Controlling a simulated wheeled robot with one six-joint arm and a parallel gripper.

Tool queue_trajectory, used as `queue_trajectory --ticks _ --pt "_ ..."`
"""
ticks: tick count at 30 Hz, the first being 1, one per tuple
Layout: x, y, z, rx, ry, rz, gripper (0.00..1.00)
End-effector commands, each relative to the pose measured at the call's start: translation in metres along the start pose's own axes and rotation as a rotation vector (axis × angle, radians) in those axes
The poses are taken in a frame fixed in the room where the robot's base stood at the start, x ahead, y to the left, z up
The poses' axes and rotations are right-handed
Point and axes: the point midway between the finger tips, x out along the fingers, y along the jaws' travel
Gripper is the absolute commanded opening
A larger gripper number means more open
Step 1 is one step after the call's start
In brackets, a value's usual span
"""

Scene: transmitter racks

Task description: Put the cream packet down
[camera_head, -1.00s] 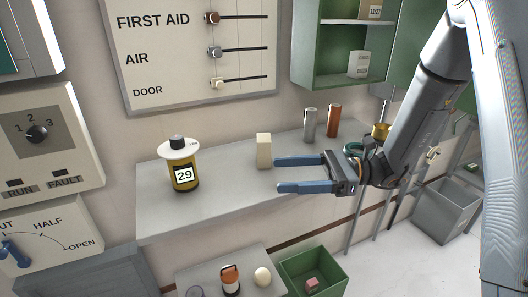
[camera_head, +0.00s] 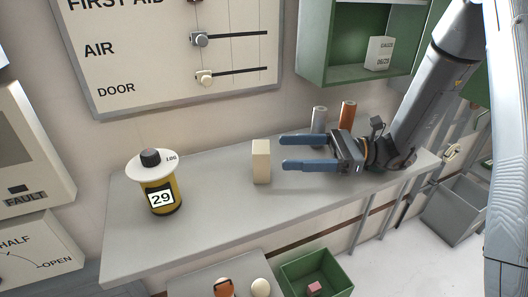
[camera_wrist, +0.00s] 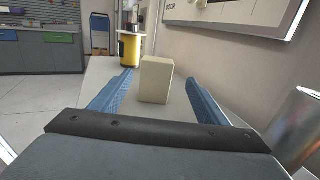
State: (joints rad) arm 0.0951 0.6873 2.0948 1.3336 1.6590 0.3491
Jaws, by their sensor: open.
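The cream packet (camera_head: 261,162) stands upright on the grey shelf (camera_head: 215,212), about midway along it. My gripper (camera_head: 283,154) is open, with its blue fingers to the right of the packet and pointing left toward it. In the head view a small gap shows between the fingertips and the packet. In the wrist view the packet (camera_wrist: 156,80) stands ahead, between the lines of the two open fingers, with nothing gripping it.
A yellow canister (camera_head: 160,190) labelled 29, with a white collar, stands to the left on the shelf. A silver cylinder (camera_head: 319,122) and a copper cylinder (camera_head: 347,116) stand behind my gripper. A green bin (camera_head: 318,277) is below. The shelf between canister and packet is clear.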

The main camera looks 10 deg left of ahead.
Motion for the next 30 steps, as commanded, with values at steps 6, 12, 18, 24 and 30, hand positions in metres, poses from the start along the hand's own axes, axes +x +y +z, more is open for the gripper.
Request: queue_trajectory --ticks 6,12,18,24,30 --pt "0.015 0.002 0.001 0.000 -0.001 0.007 0.69" --pt "0.034 0.003 0.001 0.001 0.000 0.006 0.69" --pt "0.059 0.009 0.001 0.002 -0.001 0.005 0.69" --pt "0.077 0.008 -0.002 0.000 0.001 0.001 0.69" --pt "0.078 0.008 -0.003 -0.001 0.000 0.000 0.69"
